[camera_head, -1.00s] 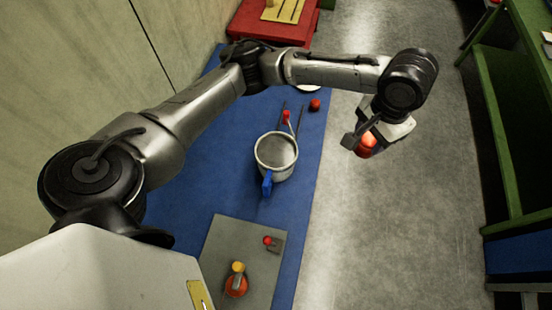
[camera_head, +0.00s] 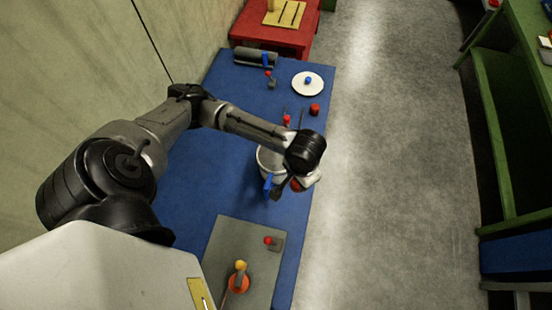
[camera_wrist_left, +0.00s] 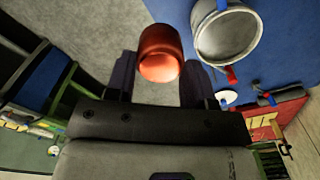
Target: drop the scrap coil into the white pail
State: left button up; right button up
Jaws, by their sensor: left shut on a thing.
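The scrap coil (camera_wrist_left: 160,54) is a coppery red cylinder between the two fingers of my left gripper (camera_wrist_left: 160,76) in the left wrist view. My left gripper (camera_head: 290,187) is shut on it. In the head view the coil (camera_head: 296,184) is mostly hidden by the wrist. The white pail (camera_wrist_left: 197,18) is beside the coil in the left wrist view, with a gap between them. In the head view the pail (camera_head: 263,168) stands upright on the blue table, partly hidden by my left wrist. My right gripper is out of view.
The blue table (camera_head: 195,190) carries a white plate (camera_head: 299,88) with a blue item, a red cylinder (camera_head: 315,109) and a grey mat (camera_head: 222,250) with small parts. A red table (camera_head: 262,38) is behind, a green rack (camera_head: 497,130) right. The grey floor is clear.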

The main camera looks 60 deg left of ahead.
pick_arm(q)
jog(key=s+a+f+n+p, duration=0.2)
jog(key=s+a+f+n, duration=0.15)
jog(key=a, duration=0.25)
jog(key=s+a+f+n+p, duration=0.1)
jog(key=s+a+f+n, duration=0.2)
jog(key=a, duration=0.4)
jog(key=w+a+f, duration=0.3)
jog(key=w+a, duration=0.5)
jog(key=w, duration=0.1)
notch_tip(320, 180, down, 6)
jog(key=b, duration=0.7)
jog(key=shift+w+f+n, duration=0.25)
jog(key=shift+w+n, duration=0.05)
jog(key=shift+n, duration=0.05)
jog(key=shift+a, duration=0.1)
jog(key=o, duration=1)
